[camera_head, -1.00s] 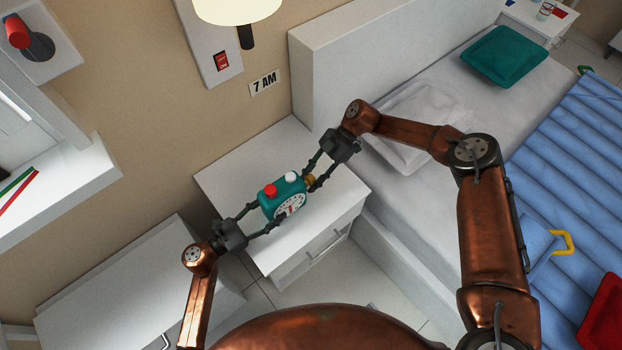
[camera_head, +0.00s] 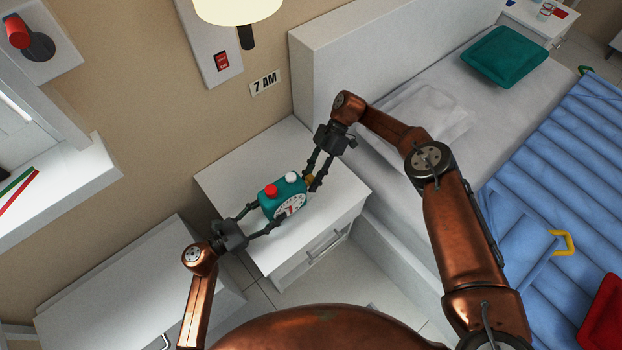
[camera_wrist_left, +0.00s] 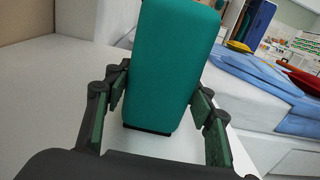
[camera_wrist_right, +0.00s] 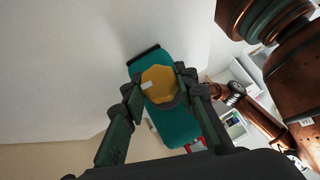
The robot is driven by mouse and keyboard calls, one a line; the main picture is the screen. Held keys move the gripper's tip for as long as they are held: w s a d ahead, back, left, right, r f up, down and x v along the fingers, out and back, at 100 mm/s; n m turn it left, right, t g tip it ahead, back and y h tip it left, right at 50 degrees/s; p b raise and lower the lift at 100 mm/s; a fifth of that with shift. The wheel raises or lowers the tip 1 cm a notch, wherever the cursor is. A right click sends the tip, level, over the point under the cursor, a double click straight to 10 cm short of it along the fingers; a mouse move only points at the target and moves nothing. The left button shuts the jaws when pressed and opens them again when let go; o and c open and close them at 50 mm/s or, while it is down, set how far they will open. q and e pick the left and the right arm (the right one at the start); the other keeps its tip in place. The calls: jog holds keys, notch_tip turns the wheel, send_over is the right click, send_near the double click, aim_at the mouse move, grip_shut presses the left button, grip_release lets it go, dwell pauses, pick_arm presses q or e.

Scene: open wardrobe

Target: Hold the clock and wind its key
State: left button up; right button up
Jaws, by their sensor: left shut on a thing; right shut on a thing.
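The teal clock (camera_head: 283,198) stands on the white nightstand, with a white dial, a red button and a white button on top. My left gripper (camera_head: 266,217) is shut on the clock's body from the left; in the left wrist view the clock (camera_wrist_left: 170,65) sits between its fingers. My right gripper (camera_head: 312,180) is shut on the yellow key at the clock's right side. In the right wrist view the key (camera_wrist_right: 158,84) is a round yellow knob with a pale mark, between the fingertips, in front of the clock (camera_wrist_right: 174,123).
The nightstand (camera_head: 235,175) has free top around the clock. The bed headboard (camera_head: 335,65) and a pillow (camera_head: 425,112) lie to the right, near my right arm.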

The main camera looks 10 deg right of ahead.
aim_at(311, 177)
jog(key=shift+s+a, duration=0.1)
jog(key=shift+s, duration=0.1)
jog(key=o, duration=1.2)
jog(key=shift+w, duration=0.1)
notch_tip(311, 177, up, 10)
